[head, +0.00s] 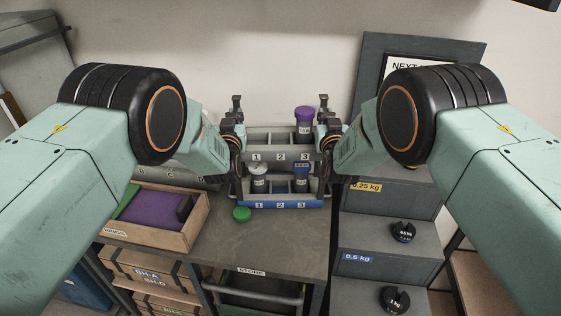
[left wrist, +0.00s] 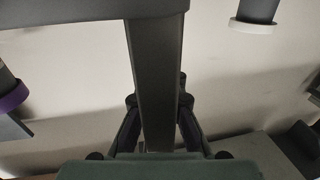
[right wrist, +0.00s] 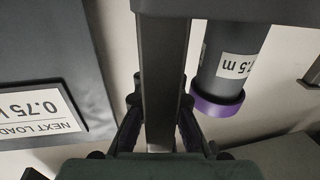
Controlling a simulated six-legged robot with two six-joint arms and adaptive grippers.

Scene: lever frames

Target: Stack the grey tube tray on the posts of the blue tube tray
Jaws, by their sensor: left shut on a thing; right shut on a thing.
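The grey tube tray (head: 268,156) is level above the blue tube tray (head: 285,204) on the bench. A purple-capped tube (head: 304,116) stands in its slot 3. The blue tray holds a white-capped tube (head: 258,170) at 1 and a blue-capped tube (head: 301,172) at 3. My left gripper (head: 238,142) is shut on the grey tray's left end post, which also shows in the left wrist view (left wrist: 155,80). My right gripper (head: 323,143) is shut on its right end post, seen in the right wrist view (right wrist: 163,80). I cannot tell whether the trays touch.
A wooden box (head: 150,232) with purple lining stands at left. Stepped grey shelves (head: 385,235) with black weights are at right. A grey sign panel (head: 369,75) stands behind right.

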